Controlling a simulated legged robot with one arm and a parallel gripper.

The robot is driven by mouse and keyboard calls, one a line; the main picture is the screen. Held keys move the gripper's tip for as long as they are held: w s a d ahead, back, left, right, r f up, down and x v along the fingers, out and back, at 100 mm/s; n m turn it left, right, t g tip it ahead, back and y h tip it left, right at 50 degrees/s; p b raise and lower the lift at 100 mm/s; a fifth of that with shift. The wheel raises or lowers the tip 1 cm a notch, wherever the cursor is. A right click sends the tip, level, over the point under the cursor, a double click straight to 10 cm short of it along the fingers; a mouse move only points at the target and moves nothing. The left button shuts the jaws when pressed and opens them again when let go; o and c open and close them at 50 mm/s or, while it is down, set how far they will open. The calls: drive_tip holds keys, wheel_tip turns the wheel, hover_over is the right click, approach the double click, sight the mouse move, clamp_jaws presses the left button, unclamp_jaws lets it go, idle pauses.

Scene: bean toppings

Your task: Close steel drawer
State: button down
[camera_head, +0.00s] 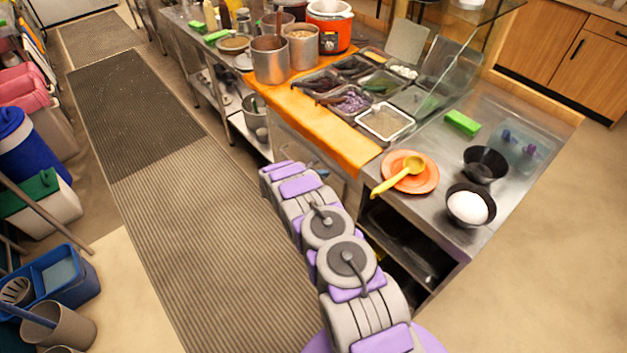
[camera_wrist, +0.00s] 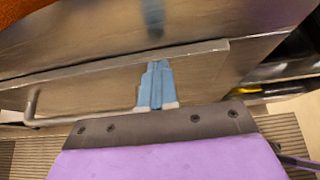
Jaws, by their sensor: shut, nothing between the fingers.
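The steel drawer's front (camera_wrist: 90,92) fills the middle of the wrist view, with a bent metal handle (camera_wrist: 33,108) at its left. My gripper (camera_wrist: 157,68) has its blue fingers together with nothing between them. They point at the steel front and overlap its upper edge in the picture; I cannot tell whether they touch it. How far the drawer stands out is unclear. In the head view, my arm reaches to the counter's front below the orange cloth (camera_head: 318,112), and it hides much of the drawer area.
The steel counter (camera_head: 435,150) carries topping trays, pots, an orange plate (camera_head: 421,181) with a yellow ladle (camera_head: 400,176), and black bowls (camera_head: 485,163). Open shelves (camera_head: 400,245) lie below its near end. A ribbed floor mat (camera_head: 200,240) runs left of my arm, with bins beyond.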

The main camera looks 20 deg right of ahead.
drive_tip(key=w+a+f+p+v, duration=0.1)
drive_tip(key=a+f+p+v, duration=0.1)
drive_tip(key=v, duration=1.2)
drive_tip(key=s+d+r+m+g+y, duration=0.1)
drive_tip(key=s+d+r+m+g, duration=0.2)
drive_tip(key=s+r, duration=0.45)
drive_tip(key=s+d+r+m+g, duration=0.1)
drive_tip(key=s+d+r+m, duration=0.3)
drive_tip(key=r, duration=0.7)
drive_tip(key=s+d+r+m+g+y, duration=0.1)
drive_tip(key=s+r+m, duration=0.4)
drive_tip(key=r, duration=0.4)
drive_tip(key=s+a+r+m+g+y, duration=0.1)
drive_tip(key=s+a+r+m+y, duration=0.2)
drive_tip(key=s, duration=0.6)
drive_tip(key=s+a+r+m+y, duration=0.15)
drive_tip(key=s+r, duration=0.25)
drive_tip(key=s, duration=0.5)
drive_tip(key=s+a+r+m+y, duration=0.1)
drive_tip(key=s+a+m+y, duration=0.1)
drive_tip(key=s+a, duration=0.3)
drive_tip(key=s+a+r+m+y, duration=0.1)
drive_tip(key=s+a, duration=0.4)
drive_tip(key=s, duration=0.7)
drive_tip(key=shift+s+a+m+y, duration=0.2)
drive_tip(key=shift+m+y, duration=0.65)
drive_tip(key=shift+m, duration=0.2)
